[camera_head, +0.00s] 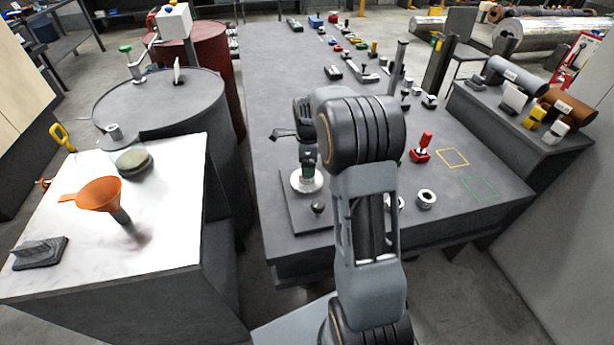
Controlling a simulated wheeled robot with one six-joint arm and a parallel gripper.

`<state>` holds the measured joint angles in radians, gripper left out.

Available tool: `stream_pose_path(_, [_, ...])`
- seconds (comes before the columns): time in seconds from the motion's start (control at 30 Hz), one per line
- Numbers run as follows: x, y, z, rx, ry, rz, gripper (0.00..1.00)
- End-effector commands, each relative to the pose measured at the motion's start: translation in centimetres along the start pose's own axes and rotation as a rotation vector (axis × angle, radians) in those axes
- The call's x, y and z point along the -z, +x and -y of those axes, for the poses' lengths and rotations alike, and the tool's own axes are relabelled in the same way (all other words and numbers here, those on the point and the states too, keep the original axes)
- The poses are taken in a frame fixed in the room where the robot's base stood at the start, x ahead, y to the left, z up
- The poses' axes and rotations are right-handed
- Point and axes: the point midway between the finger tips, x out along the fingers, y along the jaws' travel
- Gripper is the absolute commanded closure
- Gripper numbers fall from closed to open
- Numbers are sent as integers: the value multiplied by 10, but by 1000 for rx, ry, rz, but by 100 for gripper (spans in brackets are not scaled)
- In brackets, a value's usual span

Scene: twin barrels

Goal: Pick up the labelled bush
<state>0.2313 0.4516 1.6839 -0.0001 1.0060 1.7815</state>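No label can be made out on any small bush. A light metal ring-shaped bush (426,199) stands on the near right part of the long grey table, right of my arm. Another ring (396,202) is partly hidden behind my arm. A grey ring (113,131) sits at the near edge of the dark barrel. My arm rises in the middle of the view. What seems to be my gripper (283,134) shows as a small dark shape left of the arm's upper end, above the table and apart from the rings. Its fingers are too small to read.
A white-based fitting (307,180) and a red-handled part (422,147) stand on the table (285,60). Labelled pipes (512,73) lie on the right shelf. The left bench holds an orange funnel (100,194). Yellow and green outlines (480,188) mark bare table at right.

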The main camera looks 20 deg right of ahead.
Motion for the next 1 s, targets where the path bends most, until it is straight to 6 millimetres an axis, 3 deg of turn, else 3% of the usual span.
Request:
stream_pose_path(0.4, [-5, 47, 2, -2, 0, 0, 14])
stream_pose_path(0.77, [-5, 53, 2, 0, -1, 0, 14])
stream_pose_path(1.0, [-5, 52, 2, 0, -1, 0, 37])
